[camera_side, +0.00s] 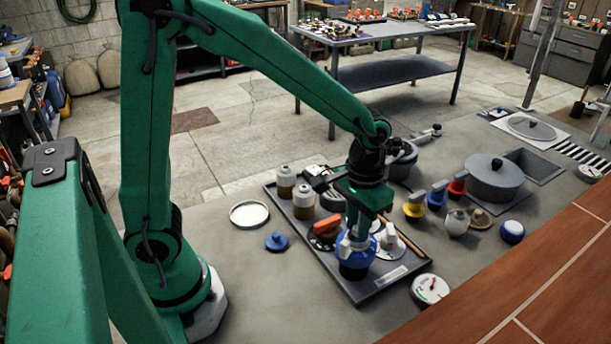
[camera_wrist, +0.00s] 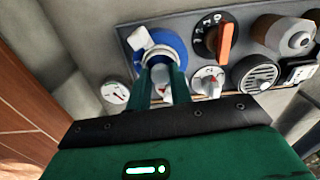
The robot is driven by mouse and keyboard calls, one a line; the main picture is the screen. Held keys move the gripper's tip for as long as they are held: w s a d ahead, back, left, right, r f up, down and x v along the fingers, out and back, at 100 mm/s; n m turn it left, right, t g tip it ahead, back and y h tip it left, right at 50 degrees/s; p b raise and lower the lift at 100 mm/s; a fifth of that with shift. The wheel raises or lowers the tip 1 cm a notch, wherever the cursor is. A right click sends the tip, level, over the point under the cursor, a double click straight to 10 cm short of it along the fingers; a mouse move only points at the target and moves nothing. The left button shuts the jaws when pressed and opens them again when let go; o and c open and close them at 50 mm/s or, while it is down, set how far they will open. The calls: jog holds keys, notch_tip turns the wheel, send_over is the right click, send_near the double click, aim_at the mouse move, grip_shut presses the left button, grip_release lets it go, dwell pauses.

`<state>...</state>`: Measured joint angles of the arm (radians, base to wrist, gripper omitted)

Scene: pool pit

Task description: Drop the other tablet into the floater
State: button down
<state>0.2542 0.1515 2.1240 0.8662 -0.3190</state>
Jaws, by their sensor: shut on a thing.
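The floater (camera_side: 354,268) is a round blue cup standing on the grey tray. It also shows in the wrist view (camera_wrist: 181,50) as a blue ring. A white piece (camera_wrist: 142,42) sticks up at its edge; I cannot tell whether it is a tablet or part of the floater. My gripper (camera_side: 358,232) points down directly over the floater.
The grey tray (camera_side: 377,291) also carries a dial with an orange handle (camera_side: 327,225), a white-handled dial (camera_side: 389,236) and jars (camera_side: 304,200). A blue cap (camera_side: 278,241) and a white ring (camera_side: 249,214) lie left. A gauge (camera_side: 430,289) is at right.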

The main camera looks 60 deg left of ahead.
dwell(0.4)
jog(key=c, duration=1.2)
grip_release()
jog(key=shift+r, duration=3.45)
jog(key=shift+a+r, duration=0.1)
jog(key=shift+s+a+r+m+t, duration=0.15)
jog(key=shift+s+a+r+t, duration=0.8)
jog(key=shift+s+a, duration=0.8)
jog(key=shift+s+a+r+m+t, duration=0.1)
jog(key=shift+s+a+r+t, duration=0.95)
jog(key=shift+s, duration=1.25)
jog(key=shift+s+a+r+m+t, duration=0.15)
jog(key=shift+s+a+r+t, duration=0.65)
jog(key=shift+s+a, duration=1.05)
